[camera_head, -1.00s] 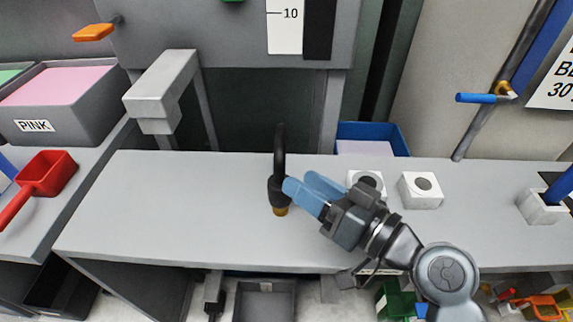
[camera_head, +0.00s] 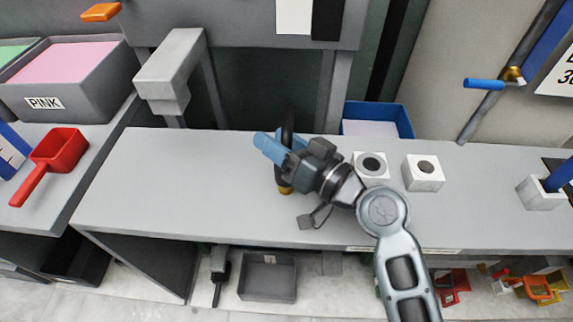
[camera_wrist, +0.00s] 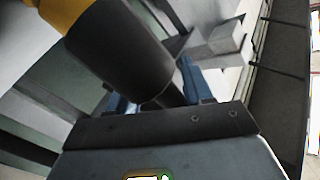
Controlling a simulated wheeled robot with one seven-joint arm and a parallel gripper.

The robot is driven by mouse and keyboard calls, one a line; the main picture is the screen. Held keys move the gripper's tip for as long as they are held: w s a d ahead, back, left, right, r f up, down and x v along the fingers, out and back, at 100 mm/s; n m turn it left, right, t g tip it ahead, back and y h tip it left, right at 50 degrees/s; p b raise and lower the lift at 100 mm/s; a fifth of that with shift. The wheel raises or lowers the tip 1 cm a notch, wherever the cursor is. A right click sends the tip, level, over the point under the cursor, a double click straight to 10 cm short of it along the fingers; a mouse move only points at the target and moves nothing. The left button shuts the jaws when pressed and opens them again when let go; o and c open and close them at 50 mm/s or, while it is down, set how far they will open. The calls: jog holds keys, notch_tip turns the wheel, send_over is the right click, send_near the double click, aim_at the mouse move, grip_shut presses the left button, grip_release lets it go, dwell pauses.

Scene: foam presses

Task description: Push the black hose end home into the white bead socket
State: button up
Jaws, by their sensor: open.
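The black hose end (camera_head: 282,174) with its brass tip (camera_head: 286,189) hangs nose down above the grey bench, partly hidden by my gripper. My gripper (camera_head: 273,144) has blue fingers and is open, with the fingers at the hose. In the wrist view the black hose end (camera_wrist: 118,50) is large and close, its yellow tip at top left. The blue fingers (camera_wrist: 152,90) stand on either side of the hose, not visibly closed on it. Two white blocks with dark round holes, a left one (camera_head: 371,174) and a right one (camera_head: 424,183), sit right of my gripper; I cannot tell which is the bead socket.
A third white block (camera_head: 540,197) at the far right has a blue hose in it. A blue bin (camera_head: 402,122) is behind the bench. A grey press arm (camera_head: 168,68) stands at back left. The left bench surface (camera_head: 165,190) is clear.

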grip_shut()
jog(key=shift+r, duration=0.1)
dwell(0.7)
